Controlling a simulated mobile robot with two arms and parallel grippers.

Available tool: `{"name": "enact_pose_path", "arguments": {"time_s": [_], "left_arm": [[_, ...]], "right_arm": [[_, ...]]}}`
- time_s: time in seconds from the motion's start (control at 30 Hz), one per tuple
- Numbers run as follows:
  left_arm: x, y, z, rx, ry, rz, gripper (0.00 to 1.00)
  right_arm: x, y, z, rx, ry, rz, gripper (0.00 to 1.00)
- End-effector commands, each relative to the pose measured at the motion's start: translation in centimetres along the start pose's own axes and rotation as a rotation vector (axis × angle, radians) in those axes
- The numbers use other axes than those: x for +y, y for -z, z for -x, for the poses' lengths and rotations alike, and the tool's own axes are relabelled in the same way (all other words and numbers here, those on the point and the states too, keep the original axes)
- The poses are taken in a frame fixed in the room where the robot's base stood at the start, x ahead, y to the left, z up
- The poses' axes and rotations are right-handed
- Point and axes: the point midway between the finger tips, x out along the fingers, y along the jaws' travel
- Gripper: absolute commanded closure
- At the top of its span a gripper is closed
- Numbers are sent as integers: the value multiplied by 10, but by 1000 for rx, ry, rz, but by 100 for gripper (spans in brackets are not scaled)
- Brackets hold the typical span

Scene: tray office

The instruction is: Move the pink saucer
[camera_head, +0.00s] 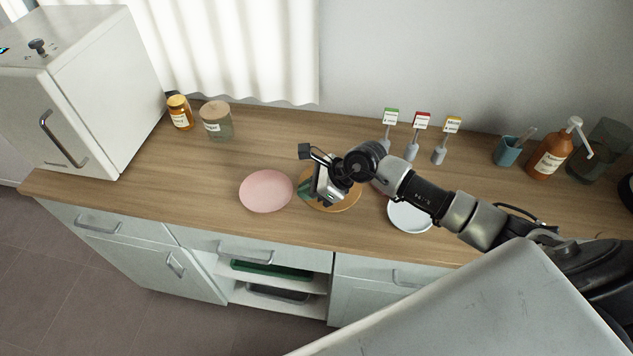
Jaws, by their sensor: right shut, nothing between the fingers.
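The pink saucer (266,191) lies flat on the wooden counter, left of the middle, with nothing on it. My right gripper (309,192) is just right of the saucer, over the left part of an orange-brown round plate (347,204). It is shut and holds nothing. Something green shows beside its fingertips; I cannot tell what it is. My right arm comes in from the right and hides part of the brown plate and of a white-blue plate (409,219). My left gripper is not in view.
A white cabinet (110,100) stands at the counter's left end. Two jars (180,113) are at the back left. Several labelled holders (421,122), a teal cup (507,151) and a brown pump bottle (552,155) stand at the back. The counter (190,170) left of the saucer is clear.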

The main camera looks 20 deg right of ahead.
Motion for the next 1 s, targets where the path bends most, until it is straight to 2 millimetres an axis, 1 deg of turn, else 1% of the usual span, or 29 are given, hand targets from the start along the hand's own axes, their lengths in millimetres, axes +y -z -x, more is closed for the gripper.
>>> {"name": "enact_pose_path", "arguments": {"time_s": [0.03, 0.1, 0.2, 0.3, 0.47, 0.77, 0.87, 0.97, 1.0], "left_arm": [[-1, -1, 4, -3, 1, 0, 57], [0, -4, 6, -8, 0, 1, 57], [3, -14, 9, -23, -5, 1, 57], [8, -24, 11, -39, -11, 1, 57], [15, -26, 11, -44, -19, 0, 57], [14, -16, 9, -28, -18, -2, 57], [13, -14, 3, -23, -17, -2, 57], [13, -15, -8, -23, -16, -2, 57], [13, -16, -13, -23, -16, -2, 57]], "right_arm": [[0, -2, -9, -2, -2, -3, 100], [0, -2, -21, 0, -2, -2, 100], [-1, -1, -33, 0, 0, 0, 100], [-1, -1, -42, 0, 1, 2, 100], [0, 0, -47, 2, 1, 3, 100], [0, -1, -48, 1, 0, 4, 100], [-1, -10, -59, -2, -1, 4, 100], [-1, -27, -79, -4, -1, 7, 100], [0, -35, -88, -4, -1, 8, 100]]}}
